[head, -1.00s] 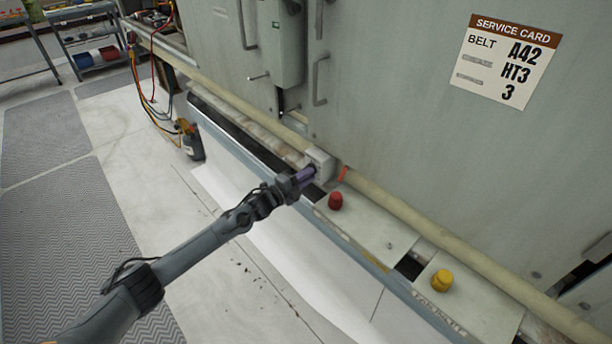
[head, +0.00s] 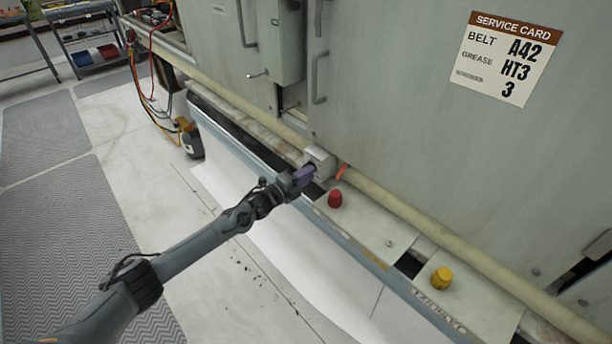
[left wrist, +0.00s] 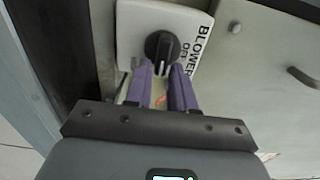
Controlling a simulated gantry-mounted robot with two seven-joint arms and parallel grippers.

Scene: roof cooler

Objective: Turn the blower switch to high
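The blower switch is a round black knob (left wrist: 162,48) on a white box (left wrist: 130,22) lettered BLOWER and OFF in the left wrist view. In the head view the small pale box (head: 321,162) sits low on the cabinet's front, and the knob is hidden there. My left gripper (left wrist: 162,68) has its two purple fingers apart, with the fingertips at the near edge of the knob, one to each side. I cannot tell whether they touch it. In the head view my left gripper (head: 305,174) reaches the box from the left. My right gripper is not in view.
A red button (head: 335,198) and a yellow button (head: 441,279) stand on the ledge right of the box. A pale pipe (head: 410,217) runs along the cabinet. A service card (head: 507,57) is on the panel. Open floor (head: 150,195) lies to the left.

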